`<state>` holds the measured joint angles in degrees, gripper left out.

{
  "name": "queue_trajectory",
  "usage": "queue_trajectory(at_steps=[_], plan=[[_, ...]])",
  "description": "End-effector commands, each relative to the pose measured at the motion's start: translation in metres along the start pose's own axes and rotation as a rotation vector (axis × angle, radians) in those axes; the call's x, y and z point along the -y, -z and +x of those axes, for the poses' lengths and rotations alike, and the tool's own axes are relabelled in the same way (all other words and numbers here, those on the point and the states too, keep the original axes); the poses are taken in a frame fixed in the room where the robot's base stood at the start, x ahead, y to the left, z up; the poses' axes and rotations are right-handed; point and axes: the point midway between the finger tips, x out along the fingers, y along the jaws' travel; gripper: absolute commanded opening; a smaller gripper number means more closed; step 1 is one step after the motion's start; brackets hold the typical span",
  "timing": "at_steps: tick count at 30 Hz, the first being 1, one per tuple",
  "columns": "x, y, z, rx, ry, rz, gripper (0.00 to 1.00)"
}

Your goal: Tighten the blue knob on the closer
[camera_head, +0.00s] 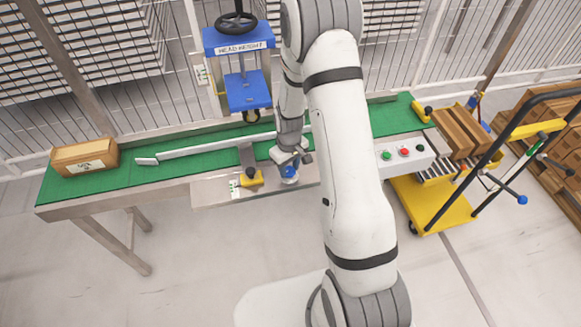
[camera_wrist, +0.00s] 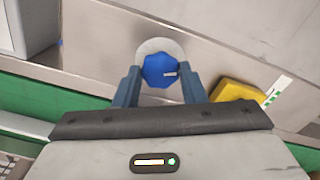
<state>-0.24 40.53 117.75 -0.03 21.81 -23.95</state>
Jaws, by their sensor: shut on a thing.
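The blue knob (camera_wrist: 158,71) sits on a round pale disc (camera_wrist: 162,46) on the metal side panel of the closer. It has a white mark pointing to the right in the wrist view. My gripper (camera_wrist: 160,82) has one finger on each side of the knob and is shut on it. In the head view the knob (camera_head: 290,171) shows below my gripper (camera_head: 289,165), partly covered by it. The closer's blue head (camera_head: 247,88), labelled HEAD HEIGHT, stands behind, with a black handwheel (camera_head: 236,21) on top.
A yellow block with a black knob (camera_head: 250,177) is on the panel left of my gripper. The green belt (camera_head: 120,179) carries a carton (camera_head: 85,158) at the left. A control box (camera_head: 404,153) and a yellow cart (camera_head: 432,205) stand at the right.

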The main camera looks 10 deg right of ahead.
Motion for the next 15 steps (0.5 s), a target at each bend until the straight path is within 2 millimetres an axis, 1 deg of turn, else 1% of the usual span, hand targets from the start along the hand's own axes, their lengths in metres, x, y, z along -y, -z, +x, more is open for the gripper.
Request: queue_trajectory(at_steps=[5,15], plan=[[-0.0005,0.0017,0.0019,-0.005,-0.002,0.132,0.14],[-0.0005,0.0024,0.0013,-0.007,-0.001,0.452,0.14]])
